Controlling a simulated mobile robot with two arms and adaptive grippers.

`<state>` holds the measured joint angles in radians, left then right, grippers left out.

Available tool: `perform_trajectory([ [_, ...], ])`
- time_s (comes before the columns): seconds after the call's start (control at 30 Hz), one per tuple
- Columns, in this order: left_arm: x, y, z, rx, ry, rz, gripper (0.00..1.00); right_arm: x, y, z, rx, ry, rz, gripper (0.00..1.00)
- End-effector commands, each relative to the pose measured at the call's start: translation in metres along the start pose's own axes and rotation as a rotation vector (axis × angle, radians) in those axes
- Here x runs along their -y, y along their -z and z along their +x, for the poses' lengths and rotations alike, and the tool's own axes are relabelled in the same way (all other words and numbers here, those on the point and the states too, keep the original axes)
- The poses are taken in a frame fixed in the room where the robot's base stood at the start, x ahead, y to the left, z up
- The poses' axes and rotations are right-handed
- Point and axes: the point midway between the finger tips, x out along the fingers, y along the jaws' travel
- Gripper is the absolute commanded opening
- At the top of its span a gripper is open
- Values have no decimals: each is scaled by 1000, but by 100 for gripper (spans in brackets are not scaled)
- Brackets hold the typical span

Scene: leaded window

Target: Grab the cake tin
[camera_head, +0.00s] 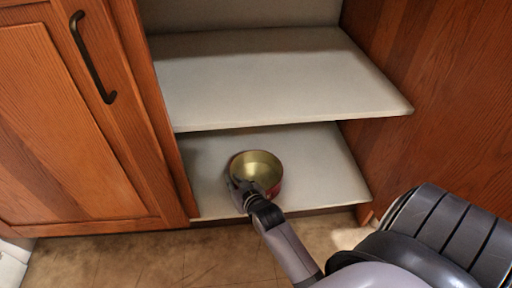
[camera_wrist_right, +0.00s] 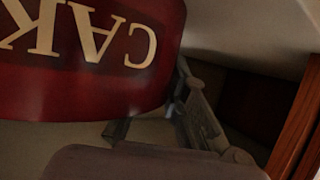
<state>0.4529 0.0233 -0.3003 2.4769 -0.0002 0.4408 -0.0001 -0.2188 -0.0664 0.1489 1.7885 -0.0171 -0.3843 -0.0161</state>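The cake tin (camera_head: 258,167) is round and open at the top, with a gold inside and a red outside. It stands on the lower shelf of the open cabinet. In the right wrist view the tin's red wall (camera_wrist_right: 90,85) fills the upper left, with large cream letters upside down. My right gripper (camera_head: 243,190) is at the tin's near left side, at its wall. One grey finger (camera_wrist_right: 195,110) shows beside the tin in the wrist view. The other finger is not clear, so I cannot tell whether the gripper grips the wall. My left gripper is not in view.
An empty upper shelf (camera_head: 270,80) lies above the lower shelf (camera_head: 320,175). A wooden door (camera_head: 60,120) with a dark handle (camera_head: 92,57) is on the left, and a wooden panel (camera_head: 450,90) on the right. The lower shelf is clear around the tin.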

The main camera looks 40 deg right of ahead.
Motion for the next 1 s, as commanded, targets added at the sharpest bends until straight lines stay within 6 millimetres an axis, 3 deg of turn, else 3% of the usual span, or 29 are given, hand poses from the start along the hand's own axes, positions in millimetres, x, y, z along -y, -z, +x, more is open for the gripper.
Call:
perform_trajectory([
  [0.17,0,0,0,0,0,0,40,0,0,0,0,0,0,0],
  [1.0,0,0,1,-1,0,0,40,0,2,0,-3,0,-1,0],
])
